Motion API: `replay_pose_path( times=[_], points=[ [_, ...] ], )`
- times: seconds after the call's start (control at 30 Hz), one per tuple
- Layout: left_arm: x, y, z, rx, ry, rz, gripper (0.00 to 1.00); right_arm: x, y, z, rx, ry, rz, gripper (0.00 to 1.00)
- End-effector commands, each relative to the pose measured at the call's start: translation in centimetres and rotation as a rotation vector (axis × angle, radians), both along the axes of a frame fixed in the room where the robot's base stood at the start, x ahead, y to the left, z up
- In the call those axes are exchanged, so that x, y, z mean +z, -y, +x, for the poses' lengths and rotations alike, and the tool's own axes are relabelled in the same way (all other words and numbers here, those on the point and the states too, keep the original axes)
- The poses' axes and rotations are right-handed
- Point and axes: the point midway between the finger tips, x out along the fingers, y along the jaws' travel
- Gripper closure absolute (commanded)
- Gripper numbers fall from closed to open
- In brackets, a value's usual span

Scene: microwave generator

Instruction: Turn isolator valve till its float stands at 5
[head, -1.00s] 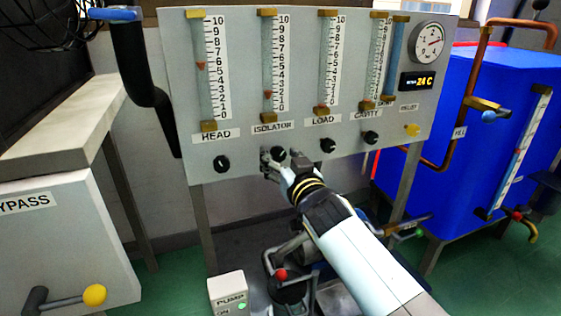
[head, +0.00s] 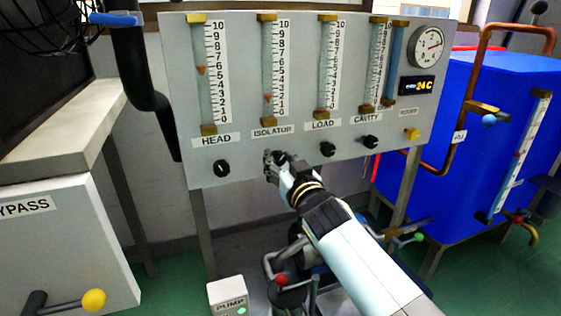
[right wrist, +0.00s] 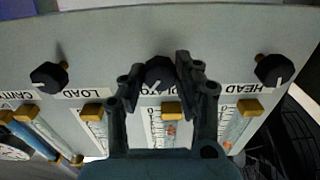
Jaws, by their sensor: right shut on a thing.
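The isolator valve is a black knob (head: 281,158) under the ISOLATOR label on the grey panel. In the right wrist view the knob (right wrist: 160,73) sits between the two fingers of my right gripper (right wrist: 160,78), which is shut on it. The head view shows the right gripper (head: 274,159) at the knob, partly covering it. The isolator gauge (head: 268,65) stands above, its small reddish float (head: 268,98) near 2. That float also shows in the right wrist view (right wrist: 171,130). My left gripper is not in view.
The HEAD knob (head: 222,168) is to the left and the LOAD knob (head: 328,149) to the right. A blue tank (head: 480,110) with copper pipes stands right of the panel. A pump box (head: 228,297) and a red-knobbed lever (head: 282,280) are below.

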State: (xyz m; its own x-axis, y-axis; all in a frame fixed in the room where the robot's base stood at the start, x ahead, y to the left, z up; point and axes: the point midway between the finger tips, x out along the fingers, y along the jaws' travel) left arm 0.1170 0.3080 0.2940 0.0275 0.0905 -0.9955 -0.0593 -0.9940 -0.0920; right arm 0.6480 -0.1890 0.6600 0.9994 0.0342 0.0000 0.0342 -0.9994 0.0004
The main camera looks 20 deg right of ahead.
Motion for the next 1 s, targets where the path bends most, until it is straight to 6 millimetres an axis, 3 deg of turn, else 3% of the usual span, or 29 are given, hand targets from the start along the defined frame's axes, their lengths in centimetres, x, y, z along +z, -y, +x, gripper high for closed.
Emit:
replay_pose_path(
  times=[0.7, 1.0],
  points=[
    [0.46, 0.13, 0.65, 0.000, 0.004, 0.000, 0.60, -0.08, -0.05, -0.04, 0.000, 0.015, -0.464, 1.00],
    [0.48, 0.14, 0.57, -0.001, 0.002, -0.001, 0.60, -0.09, -0.06, -0.04, 0.000, 0.018, -0.561, 1.00]
  ],
)
